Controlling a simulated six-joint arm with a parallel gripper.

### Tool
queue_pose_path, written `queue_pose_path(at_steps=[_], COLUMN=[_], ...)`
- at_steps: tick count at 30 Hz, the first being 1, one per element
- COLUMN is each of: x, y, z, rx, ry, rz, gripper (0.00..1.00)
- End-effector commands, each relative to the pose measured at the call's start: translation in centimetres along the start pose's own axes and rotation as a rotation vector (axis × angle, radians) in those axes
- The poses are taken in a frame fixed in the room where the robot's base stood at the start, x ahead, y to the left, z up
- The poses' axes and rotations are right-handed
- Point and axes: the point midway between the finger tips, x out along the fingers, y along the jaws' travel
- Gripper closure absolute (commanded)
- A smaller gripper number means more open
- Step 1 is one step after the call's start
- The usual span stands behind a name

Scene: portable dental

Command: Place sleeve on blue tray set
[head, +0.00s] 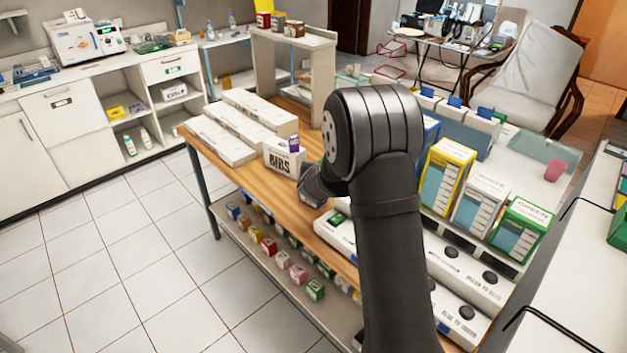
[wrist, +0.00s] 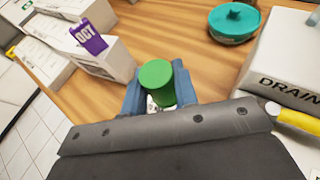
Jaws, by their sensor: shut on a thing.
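My gripper (wrist: 160,88) shows in the wrist view with its two blue fingers closed around a green-topped cylinder (wrist: 156,74). I cannot tell whether this cylinder is the sleeve. The wooden table shows close beyond it; I cannot tell whether the cylinder touches it. In the head view my arm hides most of the gripper (head: 314,184) and what it holds, just right of the BIBS box. I cannot pick out the blue tray set for sure; blue items (head: 34,73) lie on the far left counter.
The white BIBS box (head: 284,161) holds a purple OCT card (wrist: 90,38). Long white boxes (head: 222,139) lie behind it. A teal lidded dish (wrist: 233,22) and a white DRAIN box (wrist: 288,62) stand at right in the wrist view. Yellow, white and green boxes (head: 525,228) stand right of my arm.

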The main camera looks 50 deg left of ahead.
Motion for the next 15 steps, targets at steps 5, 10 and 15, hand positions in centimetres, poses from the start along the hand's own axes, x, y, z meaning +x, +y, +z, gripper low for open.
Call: queue_pose_path(at_steps=[5,10,15], x=[1.3,1.7,2.5], y=[2.7,3.3,3.2], z=[-1.3,-1.9,-4.1], rx=[-0.001,-0.001,-0.002], ry=[0.0,0.001,0.003], rz=[0.0,-0.001,-0.001], gripper=[0.94,0.94,0.94])
